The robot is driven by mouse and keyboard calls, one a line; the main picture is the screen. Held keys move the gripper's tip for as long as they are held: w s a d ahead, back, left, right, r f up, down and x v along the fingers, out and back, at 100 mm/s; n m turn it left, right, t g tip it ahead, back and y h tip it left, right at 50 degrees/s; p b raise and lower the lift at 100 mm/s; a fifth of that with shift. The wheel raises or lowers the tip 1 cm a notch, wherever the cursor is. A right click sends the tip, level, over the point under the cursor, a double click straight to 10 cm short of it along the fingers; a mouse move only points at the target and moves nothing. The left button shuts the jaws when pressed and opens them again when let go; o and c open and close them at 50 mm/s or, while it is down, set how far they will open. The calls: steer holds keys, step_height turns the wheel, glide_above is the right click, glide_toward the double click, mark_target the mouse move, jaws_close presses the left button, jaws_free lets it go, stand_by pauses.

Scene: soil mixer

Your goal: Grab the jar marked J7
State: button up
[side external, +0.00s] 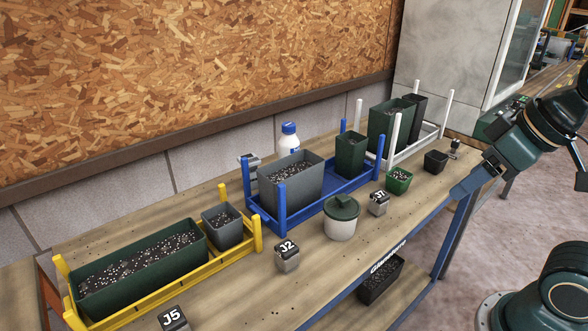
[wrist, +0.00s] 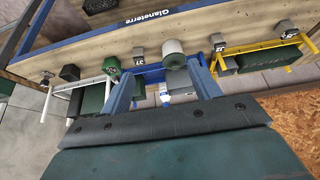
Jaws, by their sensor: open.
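The jar marked J7 (side external: 378,204) is a small grey block-like jar with a dark top and white lettering. It stands upright on the wooden bench, between a lidded pale pot (side external: 342,218) and a small green pot of soil (side external: 399,181). In the wrist view, a small grey jar (wrist: 139,51) in the matching place appears to be it. My gripper (side external: 463,188) is at the right of the bench, well apart from the jar. In the wrist view my gripper (wrist: 164,68) has its fingers spread, with nothing held between them.
Similar jars J2 (side external: 287,257) and J5 (side external: 174,320) stand along the front. Yellow (side external: 258,236), blue (side external: 280,212) and white (side external: 393,140) racks with planters line the back. A small black pot (side external: 436,161) stands between J7 and my gripper, slightly farther back.

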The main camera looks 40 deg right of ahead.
steer(key=shift+w, duration=0.1)
steer(key=m+g+y, duration=0.3)
steer(key=m+g, duration=0.1)
steer(key=m, duration=1)
glide_above(381, 194)
steer(key=s+a, duration=0.1)
steer(key=s, duration=0.3)
step_height(381, 194, down, 5)
steer(key=w+d+f+m+g+y, duration=0.1)
steer(key=w+d+f+m+y, duration=0.15)
steer(key=d+f+m, duration=0.3)
steer(key=shift+h, duration=0.45)
steer(key=shift+w+x, duration=0.2)
steer(key=shift+x, duration=1.95)
steer(key=shift+w+x, duration=0.2)
steer(key=shift+x, duration=1.9)
steer(key=shift+x, duration=2.55)
